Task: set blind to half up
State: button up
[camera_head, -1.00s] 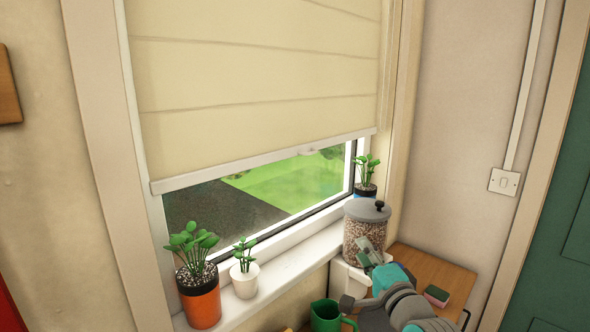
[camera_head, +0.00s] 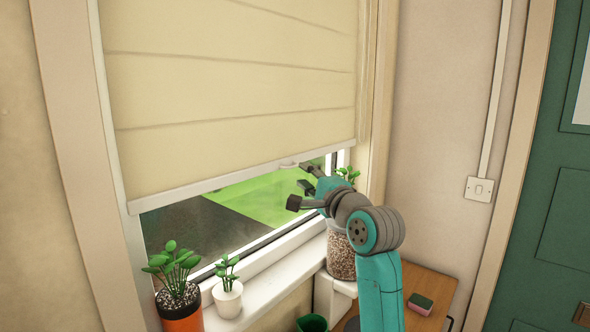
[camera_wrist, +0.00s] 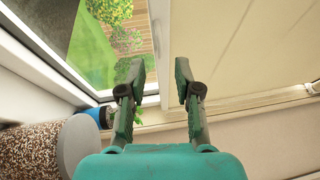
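The cream blind (camera_head: 230,90) covers the upper part of the window, with horizontal folds. Its pale bottom rail (camera_head: 235,177) slants up to the right, and a small tab (camera_head: 288,164) sits on it right of the middle. Glass shows below the rail. My gripper (camera_head: 300,187) is raised close to the rail's right part, by the tab. In the wrist view its two fingers (camera_wrist: 159,82) are apart with nothing held. The pale rail (camera_wrist: 160,45) appears beyond the gap between them, with the blind (camera_wrist: 235,50) to the right. I cannot tell whether the fingers touch it.
Potted plants (camera_head: 180,290) (camera_head: 228,295) stand on the white sill (camera_head: 265,268). A filled glass jar (camera_head: 341,258) stands behind my arm, partly hidden, near a plant (camera_head: 348,174). A sponge (camera_head: 421,304) lies on the wooden top (camera_head: 430,280).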

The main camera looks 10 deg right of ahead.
aim_at(289, 141)
jog(key=x, duration=0.5)
jog(key=shift+w+a, duration=0.1)
jog(key=shift+w, duration=0.25)
grip_shut()
